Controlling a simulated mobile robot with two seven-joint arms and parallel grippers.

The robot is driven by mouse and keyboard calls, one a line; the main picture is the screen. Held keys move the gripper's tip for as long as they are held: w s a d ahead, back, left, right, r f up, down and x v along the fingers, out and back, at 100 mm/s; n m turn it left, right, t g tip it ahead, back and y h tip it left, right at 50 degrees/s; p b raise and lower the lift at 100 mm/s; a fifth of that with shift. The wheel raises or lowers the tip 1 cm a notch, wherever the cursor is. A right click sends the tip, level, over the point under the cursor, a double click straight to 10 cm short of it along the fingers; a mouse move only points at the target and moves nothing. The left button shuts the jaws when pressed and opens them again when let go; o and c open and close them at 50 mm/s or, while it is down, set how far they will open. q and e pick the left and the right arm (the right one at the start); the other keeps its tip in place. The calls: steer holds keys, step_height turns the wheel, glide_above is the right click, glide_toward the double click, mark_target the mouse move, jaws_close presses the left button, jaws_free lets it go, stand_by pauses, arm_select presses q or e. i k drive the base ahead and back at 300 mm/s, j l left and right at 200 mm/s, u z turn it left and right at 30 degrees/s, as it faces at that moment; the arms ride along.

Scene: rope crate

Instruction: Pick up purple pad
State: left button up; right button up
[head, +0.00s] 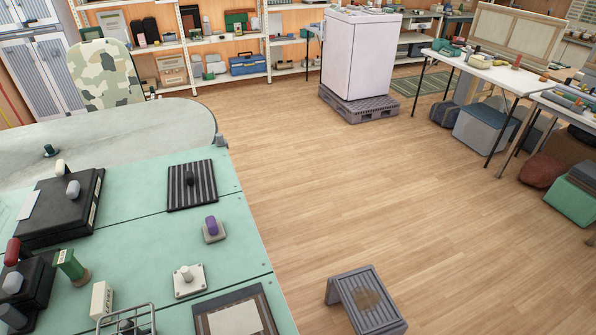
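Nothing is touching the purple part. Neither of my grippers shows in the head view.
A dark striped plate (203,185) lies behind the pad. A white base with a knob (190,281) and a framed panel (238,317) are in front. A black case (60,208) and a green block (71,266) are to the left. A grey step stool (366,301) stands on the open wooden floor.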

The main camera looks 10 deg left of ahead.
mark_target(214, 230)
steer(key=i+j+z, duration=0.25)
steer(key=i+j, duration=0.15)
steer(key=i+j+z, duration=0.3)
steer(key=i+j, duration=0.2)
steer(key=i+j+z, duration=0.25)
steer(key=j, duration=0.4)
steer(key=k+j+z, duration=0.15)
steer(key=j, duration=0.2)
steer(key=k+j+z, duration=0.35)
steer(key=j, duration=0.3)
